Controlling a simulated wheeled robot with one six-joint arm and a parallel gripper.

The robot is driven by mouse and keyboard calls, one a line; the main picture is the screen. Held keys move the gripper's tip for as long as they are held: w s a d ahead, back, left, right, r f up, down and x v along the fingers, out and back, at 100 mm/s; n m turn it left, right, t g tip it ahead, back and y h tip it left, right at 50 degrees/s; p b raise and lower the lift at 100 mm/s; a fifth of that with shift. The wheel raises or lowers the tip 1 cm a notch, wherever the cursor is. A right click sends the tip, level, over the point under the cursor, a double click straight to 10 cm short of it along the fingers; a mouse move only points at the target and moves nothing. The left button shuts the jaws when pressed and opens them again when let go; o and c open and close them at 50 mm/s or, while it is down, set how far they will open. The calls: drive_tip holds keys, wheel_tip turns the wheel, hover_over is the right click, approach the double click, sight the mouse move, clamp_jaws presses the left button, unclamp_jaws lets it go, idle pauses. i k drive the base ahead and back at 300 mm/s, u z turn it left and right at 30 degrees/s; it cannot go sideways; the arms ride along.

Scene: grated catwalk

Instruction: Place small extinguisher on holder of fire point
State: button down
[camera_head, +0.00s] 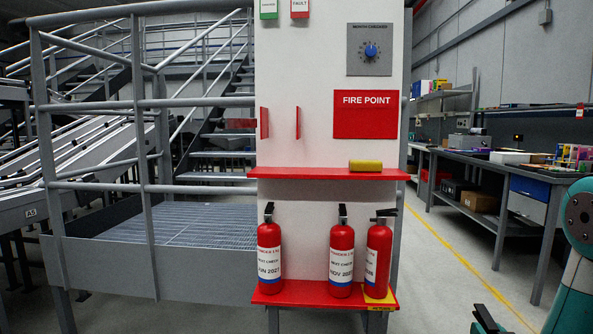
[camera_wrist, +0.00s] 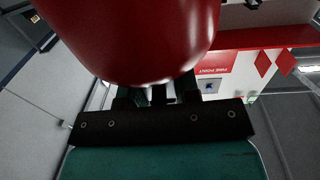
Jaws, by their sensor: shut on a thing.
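In the wrist view a large glossy red rounded body, which I take to be the small extinguisher (camera_wrist: 140,40), fills the top middle. My gripper (camera_wrist: 158,96) is shut on it, and the body hides most of the fingers. In the head view a dark tip (camera_head: 485,318) shows at the lower right edge; I cannot tell whether it is a finger or the extinguisher's lever. The fire point (camera_head: 330,110) is a pale panel with a red sign. Two red upright plates (camera_head: 297,122) stick out from its left side with a gap between them, apparently the holder.
Several extinguishers stand on the red lower shelf (camera_head: 315,293): left (camera_head: 269,250), middle (camera_head: 341,250), right (camera_head: 378,250), the last on a yellow base.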

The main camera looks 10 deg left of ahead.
sight(280, 169)
drive_tip(key=i, duration=0.8)
drive_tip(key=u, duration=0.7)
